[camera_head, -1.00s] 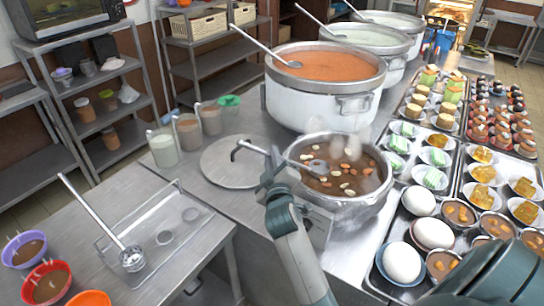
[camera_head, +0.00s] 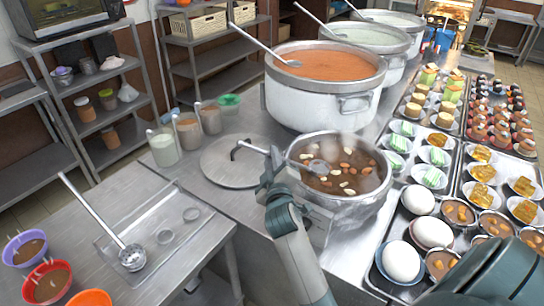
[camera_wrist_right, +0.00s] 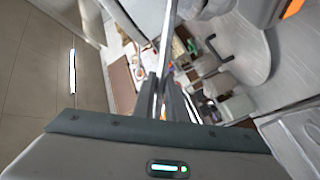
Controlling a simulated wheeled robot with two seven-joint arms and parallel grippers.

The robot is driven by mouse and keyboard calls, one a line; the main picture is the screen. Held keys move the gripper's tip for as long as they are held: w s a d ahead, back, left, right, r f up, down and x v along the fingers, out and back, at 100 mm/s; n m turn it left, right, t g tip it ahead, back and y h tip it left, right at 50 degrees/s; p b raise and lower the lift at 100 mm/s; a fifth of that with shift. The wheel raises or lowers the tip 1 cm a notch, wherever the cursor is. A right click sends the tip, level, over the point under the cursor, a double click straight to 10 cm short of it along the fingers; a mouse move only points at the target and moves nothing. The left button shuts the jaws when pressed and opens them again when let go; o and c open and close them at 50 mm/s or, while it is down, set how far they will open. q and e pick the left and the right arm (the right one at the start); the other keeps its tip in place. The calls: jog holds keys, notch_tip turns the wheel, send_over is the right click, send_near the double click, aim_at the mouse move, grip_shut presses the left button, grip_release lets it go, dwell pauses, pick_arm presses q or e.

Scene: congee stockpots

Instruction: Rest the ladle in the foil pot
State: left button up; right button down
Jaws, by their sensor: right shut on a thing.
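The foil pot (camera_head: 345,203) is the near, silver pot with brown broth and several nut-like pieces. A metal ladle (camera_head: 319,167) has its bowl in this pot, over the broth; steam blurs whether it touches the surface. My right gripper (camera_head: 274,160) is shut on the handle, just outside the left rim. In the right wrist view the bright handle (camera_wrist_right: 167,40) runs up from between the dark fingers (camera_wrist_right: 168,95). My left gripper is not in view.
A round lid (camera_head: 228,172) lies left of the pot. A large white pot (camera_head: 310,103) stands behind. Trays of small dishes and eggs (camera_head: 402,262) crowd the right side. Another ladle (camera_head: 132,257) lies on a tray on the left table. Several glasses (camera_head: 163,148) stand behind the lid.

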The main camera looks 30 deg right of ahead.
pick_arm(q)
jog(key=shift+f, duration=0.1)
pick_arm(e)
jog(key=shift+f, duration=0.3)
jog(key=c, duration=1.7)
grip_release()
